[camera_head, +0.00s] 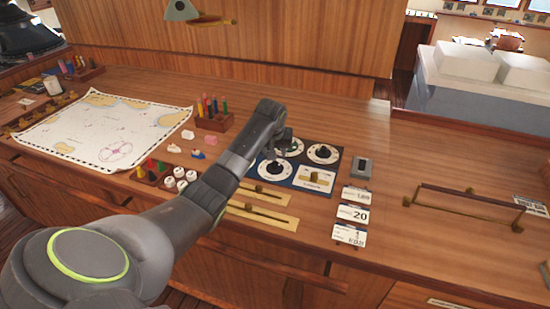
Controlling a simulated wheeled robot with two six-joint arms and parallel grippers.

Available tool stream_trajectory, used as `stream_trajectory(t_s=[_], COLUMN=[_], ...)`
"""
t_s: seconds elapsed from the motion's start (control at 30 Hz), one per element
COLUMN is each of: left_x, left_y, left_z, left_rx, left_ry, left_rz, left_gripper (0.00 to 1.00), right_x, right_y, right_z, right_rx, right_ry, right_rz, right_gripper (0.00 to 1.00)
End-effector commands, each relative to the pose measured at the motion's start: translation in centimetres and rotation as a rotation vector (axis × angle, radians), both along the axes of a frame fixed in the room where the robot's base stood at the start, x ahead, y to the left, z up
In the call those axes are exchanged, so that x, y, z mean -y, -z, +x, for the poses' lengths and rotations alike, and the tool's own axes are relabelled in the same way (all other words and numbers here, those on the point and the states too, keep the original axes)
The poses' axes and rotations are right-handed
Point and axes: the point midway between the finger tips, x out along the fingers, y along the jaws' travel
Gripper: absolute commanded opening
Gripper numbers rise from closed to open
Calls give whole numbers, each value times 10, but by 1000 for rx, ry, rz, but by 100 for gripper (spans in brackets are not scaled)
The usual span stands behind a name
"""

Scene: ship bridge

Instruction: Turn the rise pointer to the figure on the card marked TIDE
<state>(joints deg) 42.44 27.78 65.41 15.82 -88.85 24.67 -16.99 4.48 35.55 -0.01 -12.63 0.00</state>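My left arm reaches in from the lower left, and its gripper (284,142) is over the dial panel (297,181). The fingers are small and partly hidden by the wrist, so I cannot tell whether they are open or touch a knob. The panel has a back left dial (292,149), a back right dial (323,153), a front left dial (275,170) and a brass control on a white plate (316,179). I cannot read which dial is rise. Three cards (351,215) lie right of the panel; the middle one shows 20. The word TIDE is not legible. My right gripper is out of view.
Two brass slider plates (262,212) lie in front of the panel, partly behind my arm. A grey box (361,167) stands right of it. A chart (105,130) and a pen holder (214,121) are left. A brass rail (470,197) is right, with clear wood between.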

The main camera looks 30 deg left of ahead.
Motion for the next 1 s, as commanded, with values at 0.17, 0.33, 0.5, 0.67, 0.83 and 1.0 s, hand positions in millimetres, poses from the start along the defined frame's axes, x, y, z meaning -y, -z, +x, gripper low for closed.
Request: stream_trajectory(t_s=[0.17,0.33,0.5,0.67,0.83,1.0], left_x=[-5,-8,-10,-11,-11,-11], left_y=[24,42,54,58,58,58], left_z=[8,16,19,21,21,21], left_rx=[-3,-2,-1,1,1,1], left_ry=[-1,-1,-1,0,0,0], left_rz=[-1,0,0,0,0,0], left_gripper=[43,43,43,43,43,35], right_x=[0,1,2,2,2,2], right_y=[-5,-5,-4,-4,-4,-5], right_z=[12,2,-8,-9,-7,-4], right_rx=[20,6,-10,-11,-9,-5], right_ry=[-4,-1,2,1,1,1], right_rz=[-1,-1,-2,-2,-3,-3], right_gripper=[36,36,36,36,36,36])
